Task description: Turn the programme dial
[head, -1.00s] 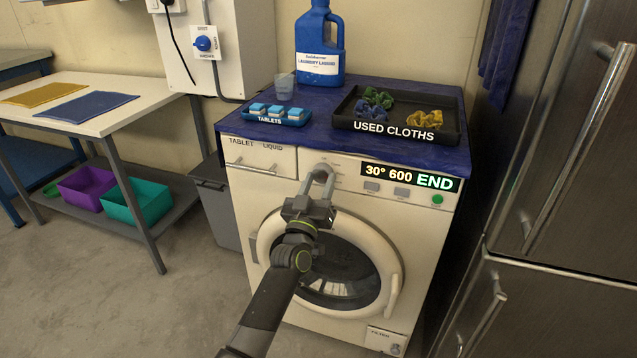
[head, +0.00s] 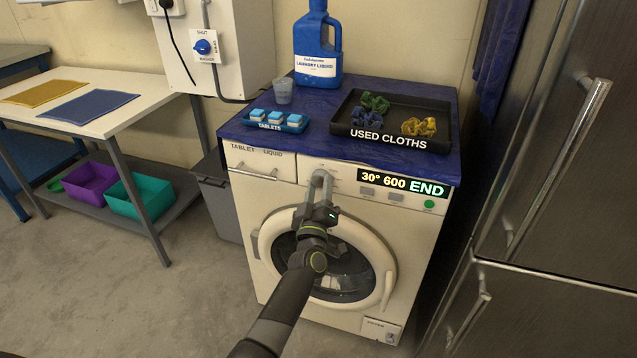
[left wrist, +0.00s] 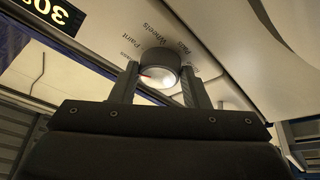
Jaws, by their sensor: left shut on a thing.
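The programme dial (left wrist: 160,64) is a round dark-rimmed knob with a pale face, on the white washing machine's (head: 250,205) front panel. Printed words around it include "Paint" and "Wheels". My left gripper (left wrist: 160,75) is shut on the dial, one finger on each side of it in the left wrist view. In the head view my left gripper (head: 321,178) reaches up to the panel and largely hides the dial. The display (head: 400,184) beside it reads "30° 600 END". My right gripper is not in view.
A tablet tray (head: 301,127), a blue laundry liquid jug (head: 317,45), a cup (head: 283,93) and a black used-cloths tray (head: 345,128) stand on top. The round door (head: 383,255) is shut below my arm. A steel cabinet (head: 530,215) stands close on the right.

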